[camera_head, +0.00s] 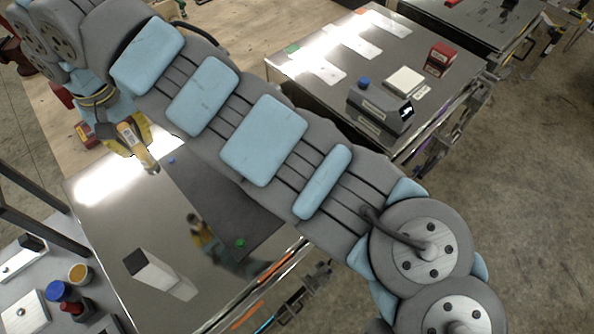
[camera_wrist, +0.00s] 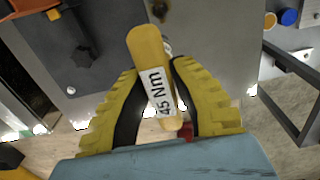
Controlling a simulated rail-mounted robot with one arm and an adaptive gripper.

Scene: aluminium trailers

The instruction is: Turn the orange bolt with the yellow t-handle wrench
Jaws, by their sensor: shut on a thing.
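The yellow t-handle wrench shows in the wrist view (camera_wrist: 148,48) with a white label reading "45 Nm". My gripper (camera_wrist: 154,72) is shut on its yellow handle, one ribbed yellow finger on each side. Part of a silver shaft shows behind the handle; the tool end is hidden. In the head view, my gripper (camera_head: 132,139) and the wrench (camera_head: 146,158) hang above the far left part of the shiny metal trailer top.
A dark mat (camera_head: 205,205) lies on the trailer, with a small blue piece (camera_head: 171,160) and a green piece (camera_head: 240,243). A side table at lower left holds a blue-capped jar (camera_head: 58,291). My arm covers much of the middle.

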